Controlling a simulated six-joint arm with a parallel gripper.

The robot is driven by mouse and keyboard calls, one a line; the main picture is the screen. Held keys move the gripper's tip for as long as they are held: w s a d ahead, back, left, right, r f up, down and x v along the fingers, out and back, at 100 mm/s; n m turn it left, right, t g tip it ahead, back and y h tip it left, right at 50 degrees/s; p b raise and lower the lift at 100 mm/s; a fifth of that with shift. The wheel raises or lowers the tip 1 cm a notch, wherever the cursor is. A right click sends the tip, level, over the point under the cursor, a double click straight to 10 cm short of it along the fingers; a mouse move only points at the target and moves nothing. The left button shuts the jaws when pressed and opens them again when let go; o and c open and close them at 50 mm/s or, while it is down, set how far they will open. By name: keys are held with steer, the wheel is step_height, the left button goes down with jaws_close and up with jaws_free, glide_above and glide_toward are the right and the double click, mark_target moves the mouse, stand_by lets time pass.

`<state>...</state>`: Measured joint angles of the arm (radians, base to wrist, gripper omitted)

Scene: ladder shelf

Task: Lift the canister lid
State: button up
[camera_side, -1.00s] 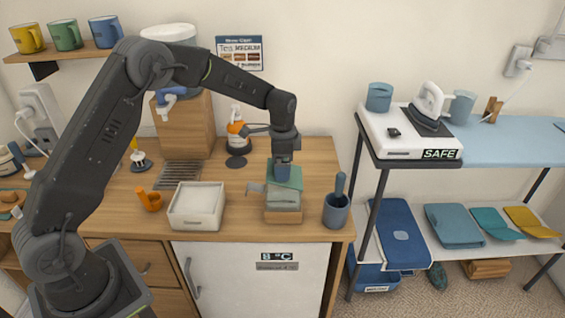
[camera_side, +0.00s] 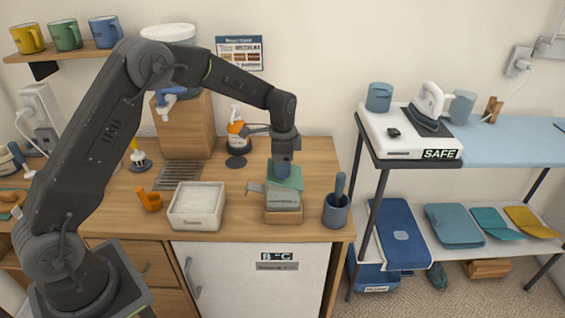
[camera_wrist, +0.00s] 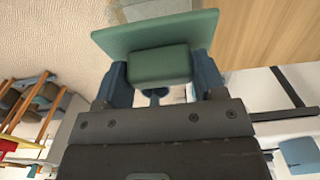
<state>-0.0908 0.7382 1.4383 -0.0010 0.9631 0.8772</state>
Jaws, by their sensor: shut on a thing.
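The green lid (camera_wrist: 160,68) shows close up in the wrist view as a flat plate with a thick block-shaped grip. My gripper (camera_wrist: 163,78) is shut on this block, with one blue finger at each side. In the side view, my gripper (camera_side: 284,172) points down over the counter and the green plate (camera_side: 294,183) shows just under the fingers. A container with a wooden base (camera_side: 283,216) and grey-green folded-looking pieces stands in front of and below the plate. I cannot tell which part is the canister, or whether the lid touches anything beneath it.
A white bin (camera_side: 197,222) stands left of the lid, and a blue cup with a handle-like tool (camera_side: 336,212) stands to the right. An orange-and-white spray bottle (camera_side: 236,133) is behind. An orange item (camera_side: 150,202) and a grey grate (camera_side: 180,172) lie further left. A shelf with an iron stands right.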

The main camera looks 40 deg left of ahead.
mark_target(298, 176)
steer(key=shift+w, duration=0.1)
steer(key=shift+w+d+r+g+y, duration=0.55)
steer(key=shift+w+d+g+y, duration=0.1)
steer(key=shift+g+y, duration=0.4)
steer(key=shift+w+d+r+g+y, duration=0.2)
steer(key=shift+w+d+g+y, duration=0.2)
steer(key=shift+g+y, duration=0.25)
steer(key=shift+w+d+r+g+y, duration=0.2)
steer(key=shift+w+d+g+y, duration=0.15)
steer(key=shift+g+y, duration=0.25)
steer(key=shift+d, duration=0.15)
steer(key=o, duration=1.3)
steer(key=shift+r, duration=0.1)
